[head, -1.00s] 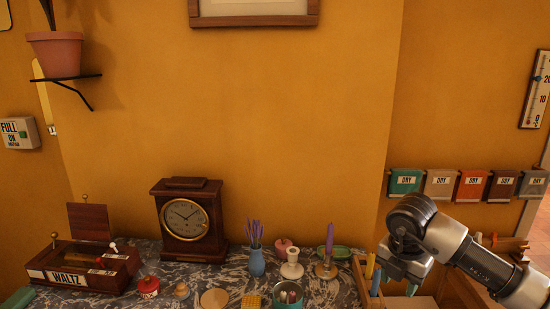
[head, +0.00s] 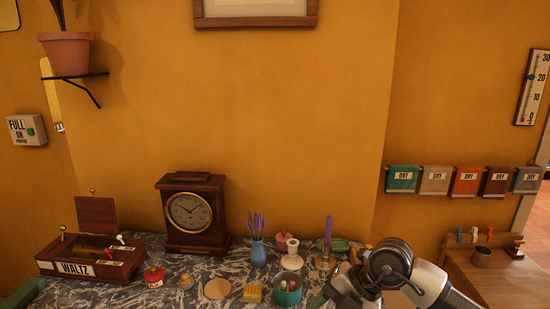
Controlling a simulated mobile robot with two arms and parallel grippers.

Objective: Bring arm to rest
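My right arm comes in from the lower right, and its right gripper (head: 343,291) is low at the right part of the marble-patterned top (head: 130,295). The gripper points down toward the bottom edge, and the wrist hides most of its fingers. I cannot tell whether it is open or shut. It is just right of the teal pot (head: 288,291). My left gripper is not in view.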

